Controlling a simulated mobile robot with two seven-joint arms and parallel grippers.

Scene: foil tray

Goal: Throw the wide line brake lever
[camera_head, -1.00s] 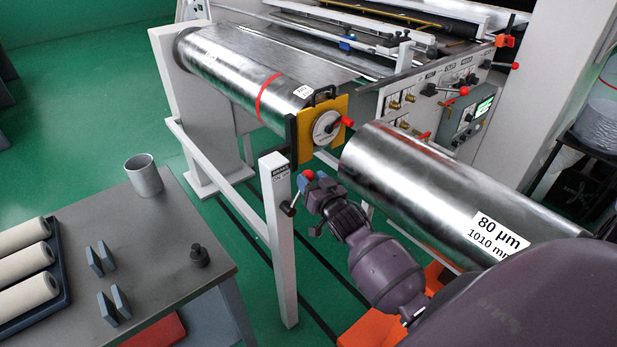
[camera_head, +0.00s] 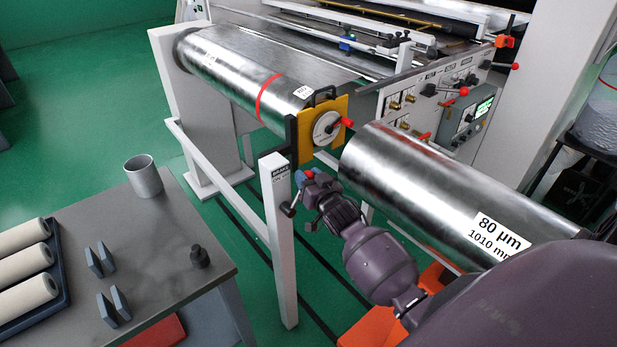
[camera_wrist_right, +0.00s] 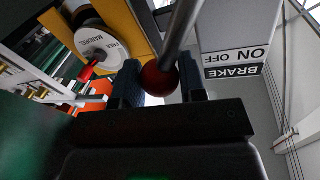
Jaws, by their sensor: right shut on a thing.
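The white brake post (camera_head: 284,255) stands upright in the middle of the head view, with a BRAKE ON/OFF label near its top; the label shows upside down in the right wrist view (camera_wrist_right: 232,63). Its lever has a metal rod (camera_wrist_right: 181,32) and a red ball knob (camera_wrist_right: 158,80). My right gripper (camera_head: 310,178) is at the lever beside the post's upper end. Its fingers (camera_wrist_right: 158,88) are shut on the red knob, one on each side. In the head view the gripper hides most of the knob. My left gripper is not in view.
A steel roll (camera_head: 240,78) with a yellow end plate (camera_head: 339,106) lies behind the post. A large 80 µm roll (camera_head: 430,185) is close to the right of my gripper. A grey table (camera_head: 165,235) with a cup (camera_head: 144,177) stands at left. Green floor lies between.

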